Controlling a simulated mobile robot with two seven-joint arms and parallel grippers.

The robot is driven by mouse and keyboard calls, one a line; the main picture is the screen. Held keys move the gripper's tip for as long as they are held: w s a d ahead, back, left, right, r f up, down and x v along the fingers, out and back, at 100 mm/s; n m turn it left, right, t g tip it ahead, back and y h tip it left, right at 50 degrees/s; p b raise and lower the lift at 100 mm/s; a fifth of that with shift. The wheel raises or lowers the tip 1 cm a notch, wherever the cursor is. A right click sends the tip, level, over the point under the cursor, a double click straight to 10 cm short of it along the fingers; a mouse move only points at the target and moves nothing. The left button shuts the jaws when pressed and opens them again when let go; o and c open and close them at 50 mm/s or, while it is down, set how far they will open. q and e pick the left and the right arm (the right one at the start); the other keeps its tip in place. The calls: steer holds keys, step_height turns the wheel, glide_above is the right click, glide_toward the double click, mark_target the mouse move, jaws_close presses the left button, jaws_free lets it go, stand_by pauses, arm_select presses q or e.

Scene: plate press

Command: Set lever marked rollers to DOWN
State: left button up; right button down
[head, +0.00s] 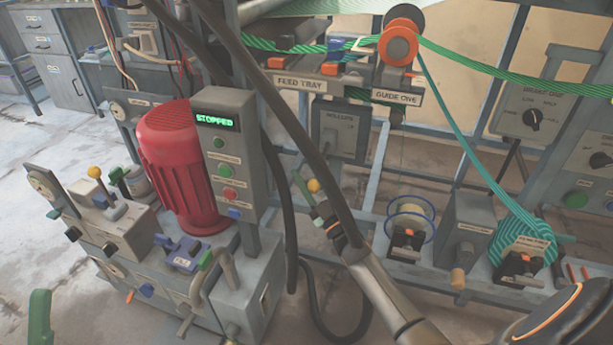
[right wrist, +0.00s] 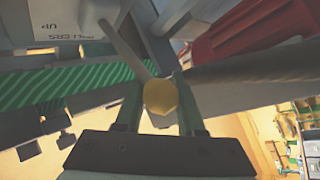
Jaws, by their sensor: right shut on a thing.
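The grey box marked ROLLERS (head: 339,130) is below the guide one label in the head view. Part of its label plate, with ROLLERS and UP upside down, shows in the right wrist view (right wrist: 55,25). Its lever ends in a yellow knob (head: 314,185), and its thin grey rod shows in the wrist view. My right gripper (head: 308,188) is shut on the yellow knob (right wrist: 161,97), which sits between its two fingers. I cannot tell the lever's exact setting. A green piece at the lower left edge (head: 40,318) may be a finger of my left gripper.
A red motor (head: 170,160) and a control box reading STOPPED (head: 220,119) stand to the left. Dark cables hang close to the left of my right gripper. Green striped strands (head: 475,68) run above.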

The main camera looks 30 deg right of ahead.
arm_select(q)
steer(key=shift+d+f+m+b, duration=0.25)
steer(key=shift+f+b, duration=0.25)
steer(key=shift+f, duration=0.4)
arm_select(e)
steer(key=shift+w+d+f, duration=0.1)
steer(key=shift+d+f, duration=0.05)
steer(key=shift+f, duration=0.5)
steer(key=shift+w+d+f, duration=0.1)
steer(key=shift+d+f, duration=0.05)
steer(key=shift+f, duration=0.45)
arm_select(q)
steer(key=shift+a, duration=0.1)
arm_select(e)
steer(key=c, duration=0.5)
jaws_free()
steer(key=shift+d, duration=0.1)
steer(key=shift+r, duration=0.1)
arm_select(q)
step_height(320, 180, up, 3)
steer(key=shift+a+f+p, duration=0.1)
steer(key=shift+f+p, duration=0.1)
steer(key=shift+p, duration=0.95)
arm_select(e)
steer(key=v, duration=1.2)
steer(key=shift+s, duration=0.25)
steer(key=shift+r, duration=0.1)
